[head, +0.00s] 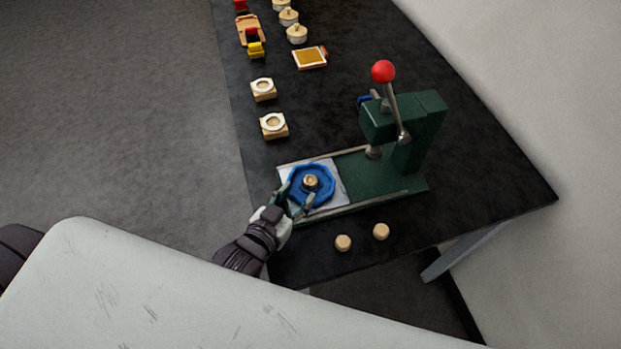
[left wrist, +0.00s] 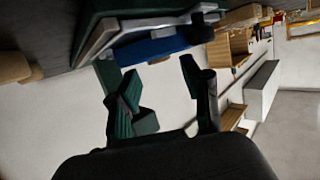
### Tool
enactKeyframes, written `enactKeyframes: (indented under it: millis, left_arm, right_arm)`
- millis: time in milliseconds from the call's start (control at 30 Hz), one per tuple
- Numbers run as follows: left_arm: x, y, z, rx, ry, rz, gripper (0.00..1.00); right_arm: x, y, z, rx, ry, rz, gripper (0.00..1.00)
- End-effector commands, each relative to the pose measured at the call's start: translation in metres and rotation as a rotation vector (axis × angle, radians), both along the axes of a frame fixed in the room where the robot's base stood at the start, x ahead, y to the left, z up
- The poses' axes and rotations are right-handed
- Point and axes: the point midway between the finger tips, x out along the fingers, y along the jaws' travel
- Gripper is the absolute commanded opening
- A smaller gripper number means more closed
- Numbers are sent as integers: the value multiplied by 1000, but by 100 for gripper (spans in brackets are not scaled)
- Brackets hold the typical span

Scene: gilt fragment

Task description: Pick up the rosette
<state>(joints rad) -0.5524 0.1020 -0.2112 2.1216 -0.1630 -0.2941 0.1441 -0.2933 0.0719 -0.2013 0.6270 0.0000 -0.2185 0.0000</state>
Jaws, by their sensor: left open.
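A small gold-brown piece, which looks like the rosette (head: 311,181), sits in the middle of a blue octagonal holder (head: 328,196). The holder rests on a pale plate (head: 338,172) on the base of a green lever press (head: 415,122). My left gripper (head: 296,198) is open at the holder's near left edge, its fingers spread apart, with the rosette just beyond them. In the left wrist view the open fingers (left wrist: 150,78) have nothing between them, and the blue holder (left wrist: 155,48) shows edge-on beyond. My right gripper is not in view.
The press has a lever with a red knob (head: 383,71) above the bench. Two small round wooden pieces (head: 343,243) lie on the black bench (head: 470,190) in front. Wooden blocks with pale rings (head: 274,125) and a framed gold panel (head: 310,57) stand farther back.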

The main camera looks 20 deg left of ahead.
Motion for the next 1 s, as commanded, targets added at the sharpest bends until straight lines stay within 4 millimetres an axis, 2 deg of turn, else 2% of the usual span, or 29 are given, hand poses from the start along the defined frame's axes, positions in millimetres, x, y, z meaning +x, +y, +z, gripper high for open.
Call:
enactKeyframes:
  millis: [100, 267, 433, 567, 800, 833, 1000]
  left_arm:
    - [19, -6, 1, -1, -2, 1, 49]
    - [38, -10, -8, 0, -1, 0, 49]
    - [42, -11, -11, 0, 0, -1, 49]
    - [42, -11, -11, 0, -1, -1, 49]
    - [42, -11, -11, 0, -1, 0, 9]
    - [42, -11, -11, 0, -1, -1, 6]
    - [42, -11, -11, 0, 0, 0, 6]
  right_arm:
    - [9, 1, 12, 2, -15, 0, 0]
    - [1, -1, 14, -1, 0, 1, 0]
    - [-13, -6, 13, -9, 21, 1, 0]
    - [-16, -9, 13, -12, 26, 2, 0]
    - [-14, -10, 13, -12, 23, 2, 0]
    - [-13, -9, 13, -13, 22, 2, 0]
    - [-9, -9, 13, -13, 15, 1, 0]
